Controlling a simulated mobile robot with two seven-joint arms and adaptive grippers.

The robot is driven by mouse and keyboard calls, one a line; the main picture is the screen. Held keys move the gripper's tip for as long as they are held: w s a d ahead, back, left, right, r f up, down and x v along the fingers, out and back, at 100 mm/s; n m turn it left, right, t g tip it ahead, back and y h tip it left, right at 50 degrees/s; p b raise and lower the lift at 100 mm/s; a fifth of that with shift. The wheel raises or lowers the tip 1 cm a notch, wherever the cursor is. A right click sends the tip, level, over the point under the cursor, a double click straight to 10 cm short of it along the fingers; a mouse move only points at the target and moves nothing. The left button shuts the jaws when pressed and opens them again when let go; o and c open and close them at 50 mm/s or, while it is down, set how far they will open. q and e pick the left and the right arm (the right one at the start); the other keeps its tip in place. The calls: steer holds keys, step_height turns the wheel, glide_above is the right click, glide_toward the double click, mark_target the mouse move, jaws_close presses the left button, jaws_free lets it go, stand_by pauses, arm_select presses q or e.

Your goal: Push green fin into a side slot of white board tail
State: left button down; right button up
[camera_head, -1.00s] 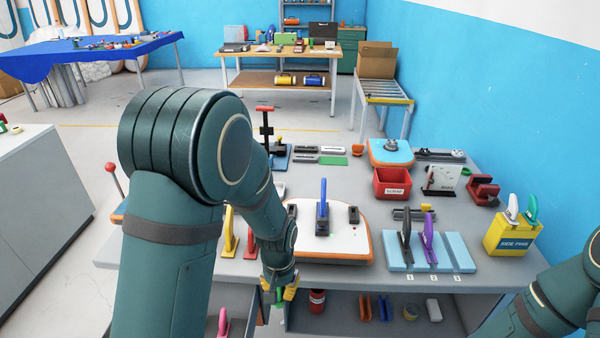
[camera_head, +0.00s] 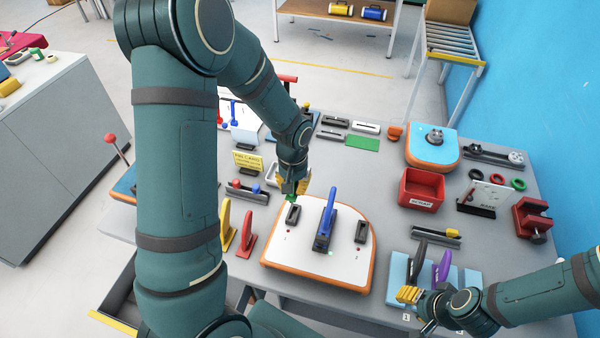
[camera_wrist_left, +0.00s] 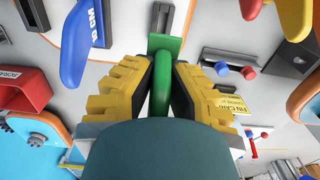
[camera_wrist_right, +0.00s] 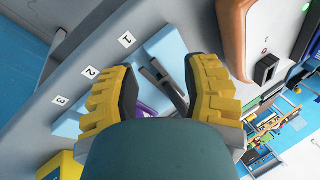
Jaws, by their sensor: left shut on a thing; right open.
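The white board tail (camera_head: 343,262) lies on the table with an orange rim. A blue fin (camera_head: 328,218) stands upright in its middle box. A dark left side slot (camera_head: 293,214) and a right side slot (camera_head: 361,232) flank it. My left gripper (camera_head: 292,186) is shut on the green fin (camera_head: 291,198), just above the left side slot. In the left wrist view the green fin (camera_wrist_left: 172,90) points at the dark slot (camera_wrist_left: 161,20); whether they touch I cannot tell. My right gripper (camera_head: 410,296) is open by the light-blue fin rack, with a dark fin (camera_wrist_right: 165,88) ahead.
The light-blue rack (camera_head: 399,268) holds the dark fin and a purple fin (camera_head: 442,268). A yellow fin (camera_head: 226,226) and a red fin (camera_head: 246,234) stand left of the board. A red scrap bin (camera_head: 421,188) stands behind right.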

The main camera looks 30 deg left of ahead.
mark_target(402, 313)
arm_select(q)
steer(key=shift+s, duration=0.2)
arm_select(e)
steer(key=shift+s, duration=0.2)
steer(key=shift+f, duration=0.2)
arm_select(q)
steer(key=shift+w+f+b, duration=0.1)
steer(key=shift+f+b, duration=2.5)
steer(key=shift+f, duration=0.35)
arm_select(e)
steer(key=shift+w+f, duration=0.15)
steer(key=shift+f, duration=2.4)
steer(key=shift+f, duration=0.25)
arm_select(q)
steer(key=shift+f+b, duration=0.35)
steer(key=shift+b, duration=0.2)
arm_select(e)
steer(key=shift+f, duration=0.3)
arm_select(q)
steer(key=shift+s+f+b, duration=0.25)
steer(key=shift+f+b, duration=0.25)
steer(key=shift+b, duration=0.05)
arm_select(e)
steer(key=shift+s+f, duration=0.25)
steer(key=shift+f, duration=0.2)
arm_select(q)
steer(key=shift+r, duration=0.35)
arm_select(e)
steer(key=shift+w+r, duration=0.1)
